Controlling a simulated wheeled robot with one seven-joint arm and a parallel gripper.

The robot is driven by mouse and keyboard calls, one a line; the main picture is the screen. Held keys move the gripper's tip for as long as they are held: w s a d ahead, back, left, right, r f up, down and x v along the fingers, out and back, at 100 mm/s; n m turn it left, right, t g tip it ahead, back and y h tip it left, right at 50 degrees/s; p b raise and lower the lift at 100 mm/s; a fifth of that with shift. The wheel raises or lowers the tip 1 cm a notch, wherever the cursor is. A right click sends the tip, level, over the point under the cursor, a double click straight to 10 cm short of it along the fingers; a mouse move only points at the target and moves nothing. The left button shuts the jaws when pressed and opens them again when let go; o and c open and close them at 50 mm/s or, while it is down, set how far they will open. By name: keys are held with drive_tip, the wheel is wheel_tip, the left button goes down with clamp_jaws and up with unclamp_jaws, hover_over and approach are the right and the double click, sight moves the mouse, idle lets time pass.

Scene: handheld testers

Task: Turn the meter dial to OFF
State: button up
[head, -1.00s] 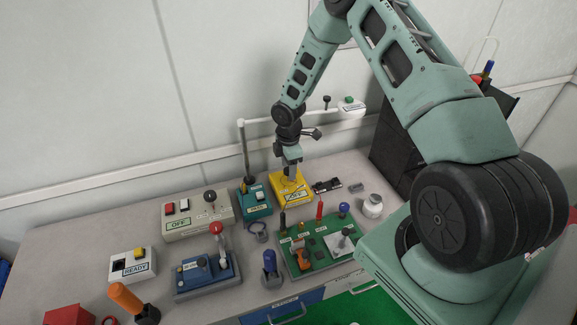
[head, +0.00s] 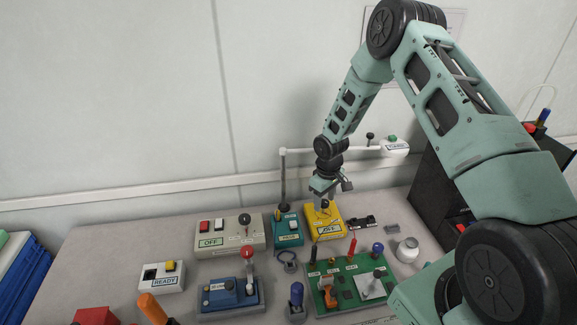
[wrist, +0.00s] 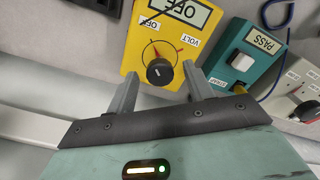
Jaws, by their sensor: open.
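The yellow meter (head: 338,222) stands at the back of the bench; it also shows in the wrist view (wrist: 135,45). Its black round dial (wrist: 160,72) has a white mark and sits below printed OFF and VOLT labels, upside down in the wrist view. The meter's screen (wrist: 180,12) reads OFF, partly cut by the frame edge. My gripper (wrist: 160,70) is open, with one finger on each side of the dial and gaps between. In the head view my gripper (head: 325,200) is over the meter's back part, and the dial is hard to make out there.
A teal PASS tester (wrist: 250,55) stands close beside the meter. A grey OFF box (head: 230,232) is further left. A green board (head: 350,285) with probes is in front.

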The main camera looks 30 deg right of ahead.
sight(324, 201)
drive_tip(key=m+p, duration=0.2)
drive_tip(key=m, duration=0.4)
drive_tip(key=shift+r+p, duration=0.15)
drive_tip(key=shift+p, duration=0.15)
wheel_tip(324, 201, up, 17)
drive_tip(key=b, duration=0.4)
drive_tip(key=s+a+r+n, duration=0.2)
drive_tip(key=s+a+r, duration=0.2)
drive_tip(key=a, duration=0.5)
drive_tip(key=s+a+r+n, duration=0.2)
drive_tip(key=s+a, duration=0.3)
drive_tip(key=a, duration=0.3)
drive_tip(key=shift+s+a+r+y, duration=0.3)
drive_tip(key=shift+s+a+r, duration=0.05)
drive_tip(key=shift+r, duration=0.5)
drive_tip(key=s+a+r+n, duration=0.2)
drive_tip(key=s+a+n, duration=0.1)
drive_tip(key=s, duration=0.7)
drive_tip(key=s+a+r+n, duration=0.2)
drive_tip(key=s+a, duration=0.3)
drive_tip(key=s, duration=0.6)
drive_tip(key=shift+s+a+n, duration=0.3)
drive_tip(key=shift+a+n, duration=0.1)
drive_tip(key=shift+n, duration=0.2)
